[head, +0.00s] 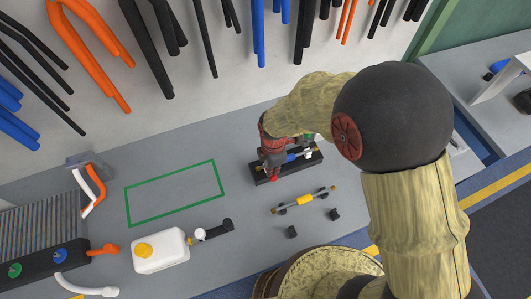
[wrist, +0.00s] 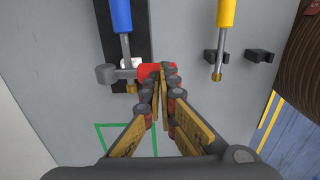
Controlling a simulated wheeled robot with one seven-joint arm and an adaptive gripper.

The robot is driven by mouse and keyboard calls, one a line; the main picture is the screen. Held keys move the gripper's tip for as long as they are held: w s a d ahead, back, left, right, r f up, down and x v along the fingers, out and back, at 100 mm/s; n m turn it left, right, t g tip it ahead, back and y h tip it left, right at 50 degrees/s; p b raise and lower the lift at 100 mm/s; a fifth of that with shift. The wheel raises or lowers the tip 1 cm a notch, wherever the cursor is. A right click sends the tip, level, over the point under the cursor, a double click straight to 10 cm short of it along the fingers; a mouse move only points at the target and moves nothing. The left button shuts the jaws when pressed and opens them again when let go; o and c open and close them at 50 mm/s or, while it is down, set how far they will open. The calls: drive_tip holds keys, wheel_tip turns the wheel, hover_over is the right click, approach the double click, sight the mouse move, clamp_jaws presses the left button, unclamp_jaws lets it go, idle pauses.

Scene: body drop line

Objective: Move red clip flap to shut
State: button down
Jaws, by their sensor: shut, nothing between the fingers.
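The red clip flap (wrist: 149,70) shows in the wrist view as a short red bar beside the lower end of a blue-barrelled rod (wrist: 121,16). The rod lies along a black base (wrist: 142,28), with a grey knob-ended part (wrist: 106,74) to the left. In the head view the red flap (head: 273,178) is a small red spot at the base's near edge. My gripper (wrist: 163,72) is shut and empty, its fingertips at the flap's right end. Whether they touch is unclear. In the head view my gripper (head: 272,162) stands over the base and partly hides it.
A green rectangle (head: 128,205) marks clear bench to the left. Hoses hang on the back wall.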

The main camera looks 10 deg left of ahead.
drive_tip(key=shift+s+f, duration=0.1)
drive_tip(key=shift+f, duration=0.1)
drive_tip(key=shift+r, duration=0.1)
drive_tip(key=shift+r+p, duration=2.35)
drive_tip(key=shift+r, duration=1.2)
